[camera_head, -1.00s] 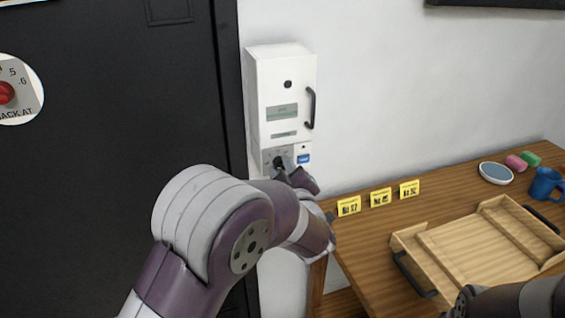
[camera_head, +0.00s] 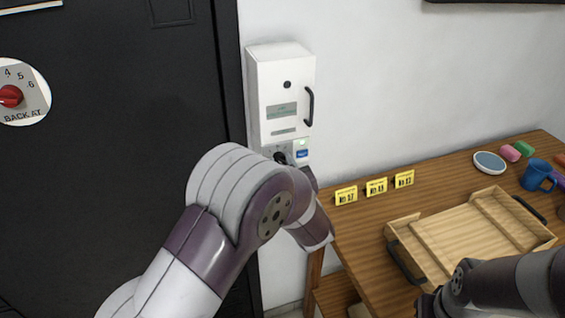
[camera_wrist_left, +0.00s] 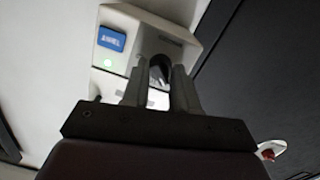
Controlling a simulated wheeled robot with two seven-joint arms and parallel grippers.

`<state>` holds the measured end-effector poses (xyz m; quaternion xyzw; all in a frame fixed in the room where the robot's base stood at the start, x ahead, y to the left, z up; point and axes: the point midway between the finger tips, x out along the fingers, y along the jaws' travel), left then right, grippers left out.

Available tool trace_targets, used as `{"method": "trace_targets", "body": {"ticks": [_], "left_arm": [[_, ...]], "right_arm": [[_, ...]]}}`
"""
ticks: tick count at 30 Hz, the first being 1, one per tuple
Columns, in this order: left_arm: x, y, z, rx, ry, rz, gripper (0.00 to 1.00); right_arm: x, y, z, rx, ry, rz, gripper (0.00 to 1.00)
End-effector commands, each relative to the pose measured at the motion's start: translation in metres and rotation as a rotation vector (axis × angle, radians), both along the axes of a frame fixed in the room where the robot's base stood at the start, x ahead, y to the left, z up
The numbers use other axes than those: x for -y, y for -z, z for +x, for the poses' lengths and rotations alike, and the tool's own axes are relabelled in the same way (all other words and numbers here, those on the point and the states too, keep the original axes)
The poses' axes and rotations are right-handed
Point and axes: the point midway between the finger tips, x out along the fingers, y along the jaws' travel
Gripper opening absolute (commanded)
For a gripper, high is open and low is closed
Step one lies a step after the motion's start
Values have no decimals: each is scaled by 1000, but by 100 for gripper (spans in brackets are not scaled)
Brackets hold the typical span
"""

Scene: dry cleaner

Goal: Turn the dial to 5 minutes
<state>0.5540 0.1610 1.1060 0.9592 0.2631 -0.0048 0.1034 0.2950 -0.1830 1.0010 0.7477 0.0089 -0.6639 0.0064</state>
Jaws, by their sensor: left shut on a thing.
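The white wall box (camera_head: 282,95) has a black handle on its door and a lower panel with a dark dial (camera_head: 279,157). A blue button (camera_head: 302,154) and a lit green light (camera_head: 302,143) are beside the dial. My left gripper (camera_wrist_left: 158,85) is shut on the dial's dark knob (camera_wrist_left: 158,67) in the left wrist view. The fingers cover much of the dial, and its setting cannot be read. In the head view my left arm partly hides the dial. My right gripper (camera_head: 432,303) shows only partly at the lower right, over the table's near side.
A wooden table (camera_head: 345,225) on the right carries yellow number cards (camera_head: 376,187), a wooden tray (camera_head: 420,226), a plate (camera_head: 489,162) and a blue mug (camera_head: 537,174). A dark door (camera_head: 120,180) with a round "BACK AT" sign (camera_head: 30,112) is on the left.

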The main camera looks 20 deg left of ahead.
Motion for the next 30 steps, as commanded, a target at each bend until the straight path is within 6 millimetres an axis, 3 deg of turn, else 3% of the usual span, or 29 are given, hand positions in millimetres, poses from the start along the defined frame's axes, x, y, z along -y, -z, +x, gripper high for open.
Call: {"method": "trace_targets", "body": {"ticks": [8,9,11,12,23,30], "left_arm": [[0,3,-1,-6,0,1,0],[0,3,-1,-6,0,1,31],[0,3,-1,-6,0,0,51],[0,2,-1,-5,0,1,54],[4,1,-7,-1,1,0,54],[33,-1,-54,-1,6,-1,54]], "right_arm": [[0,0,0,0,0,0,0],[0,0,0,0,0,0,0],[0,0,0,0,0,0,0],[0,0,0,0,0,0,0],[0,2,0,0,0,0,0],[0,13,0,0,0,0,0]]}}
